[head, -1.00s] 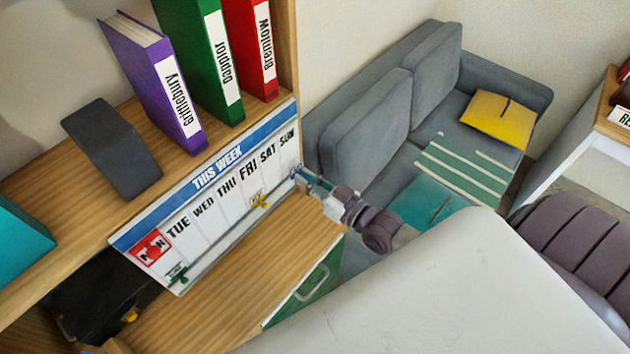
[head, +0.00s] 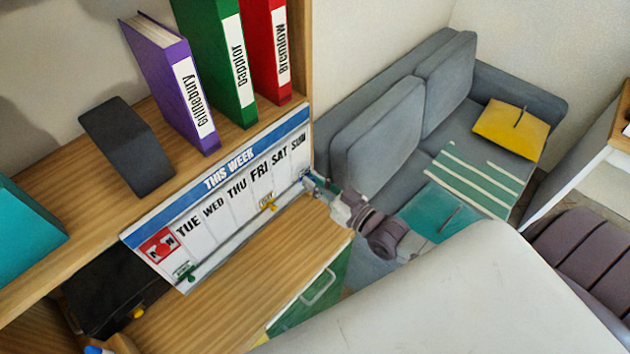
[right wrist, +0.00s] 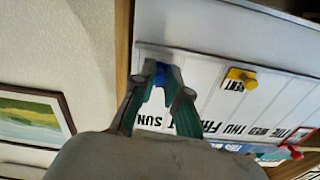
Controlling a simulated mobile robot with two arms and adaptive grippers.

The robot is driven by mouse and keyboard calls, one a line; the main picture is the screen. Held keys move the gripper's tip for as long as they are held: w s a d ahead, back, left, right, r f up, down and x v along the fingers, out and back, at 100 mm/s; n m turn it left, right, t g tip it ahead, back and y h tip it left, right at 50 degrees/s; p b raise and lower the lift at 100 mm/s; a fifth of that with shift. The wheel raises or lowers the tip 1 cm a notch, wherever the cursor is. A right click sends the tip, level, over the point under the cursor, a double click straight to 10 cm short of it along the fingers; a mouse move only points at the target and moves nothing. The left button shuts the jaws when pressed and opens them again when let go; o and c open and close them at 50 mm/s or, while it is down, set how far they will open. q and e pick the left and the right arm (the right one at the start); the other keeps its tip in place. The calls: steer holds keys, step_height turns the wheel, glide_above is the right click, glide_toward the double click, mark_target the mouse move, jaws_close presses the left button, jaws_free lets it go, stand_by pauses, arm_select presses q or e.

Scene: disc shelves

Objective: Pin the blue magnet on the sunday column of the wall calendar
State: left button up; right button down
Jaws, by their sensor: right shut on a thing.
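The wall calendar (head: 234,205) is a white board with a blue "THIS WEEK" band, hanging on the shelf front. Its SUN column is at the right end; the calendar shows upside down in the right wrist view (right wrist: 200,110). My right gripper (head: 306,176) is at the lower part of the SUN column. In the right wrist view its fingertips (right wrist: 165,82) are shut on the blue magnet (right wrist: 166,72), in front of the white SUN column. The fingers hide part of the magnet; I cannot tell whether it touches the board. My left gripper is out of view.
A yellow magnet (head: 270,206) holds a small card on the calendar; a green magnet (head: 187,275) is at its lower left. Purple (head: 180,95), green and red binders stand on the shelf above. A wooden surface (head: 250,270) lies below, a grey sofa (head: 400,130) to the right.

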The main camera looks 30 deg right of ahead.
steer(key=shift+w+a, duration=0.2)
steer(key=shift+w, duration=0.3)
stand_by(0.6)
steer(key=c, duration=1.1)
jaws_free()
steer(key=shift+s, duration=0.1)
steer(key=v, duration=1.2)
